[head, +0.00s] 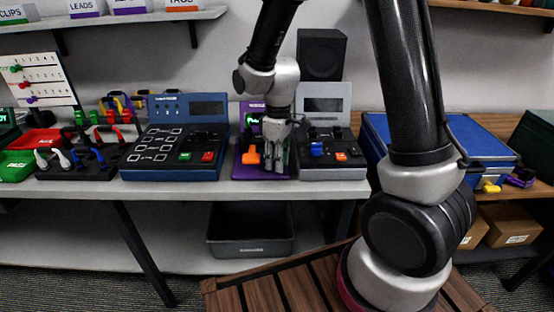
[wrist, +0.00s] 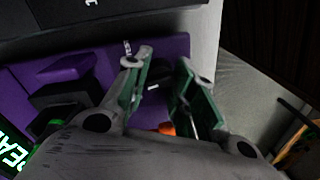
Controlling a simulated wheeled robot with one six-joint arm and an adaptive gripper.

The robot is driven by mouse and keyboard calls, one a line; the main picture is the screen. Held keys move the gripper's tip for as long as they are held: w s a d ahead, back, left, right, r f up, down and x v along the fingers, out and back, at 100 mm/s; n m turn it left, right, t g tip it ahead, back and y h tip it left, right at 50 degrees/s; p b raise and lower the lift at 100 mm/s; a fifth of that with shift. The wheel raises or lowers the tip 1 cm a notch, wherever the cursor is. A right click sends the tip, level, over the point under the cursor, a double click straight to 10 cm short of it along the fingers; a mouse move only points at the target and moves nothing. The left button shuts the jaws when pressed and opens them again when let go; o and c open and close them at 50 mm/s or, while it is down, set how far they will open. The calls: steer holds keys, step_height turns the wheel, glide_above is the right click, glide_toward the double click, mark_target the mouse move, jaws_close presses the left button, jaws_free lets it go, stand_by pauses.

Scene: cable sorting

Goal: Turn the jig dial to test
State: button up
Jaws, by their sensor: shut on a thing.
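The purple jig (head: 243,172) stands on the bench between the blue panel unit and the grey unit. Its purple plate (wrist: 40,85) fills the left of the wrist view, with dark blocks on it. My gripper (head: 277,160) points down over the right part of the jig. In the wrist view its green-padded fingers (wrist: 163,78) close around a small dark knob with a white mark, which I take to be the jig dial (wrist: 158,73). The fingers hide most of it, so its setting cannot be read. An orange part (head: 251,156) sits left of the gripper.
The blue panel unit (head: 150,158) is close on the left and the grey unit (head: 335,173) close on the right. A black rack of coloured cables (head: 75,170) is farther left. A blue case (head: 440,150) lies right, behind my arm. A grey bin (head: 250,247) is below.

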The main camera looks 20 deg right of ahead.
steer(key=m, duration=0.5)
steer(key=shift+w+m, duration=0.15)
steer(key=shift+m, duration=0.15)
steer(key=m, duration=0.5)
steer(key=shift+t, duration=0.3)
steer(key=shift+r+m, duration=0.1)
steer(key=shift+m, duration=0.2)
steer(key=o, duration=1)
steer(key=shift+d, duration=0.1)
steer(key=r, duration=1.2)
steer(key=shift+d, duration=0.3)
steer(key=shift+f, duration=0.1)
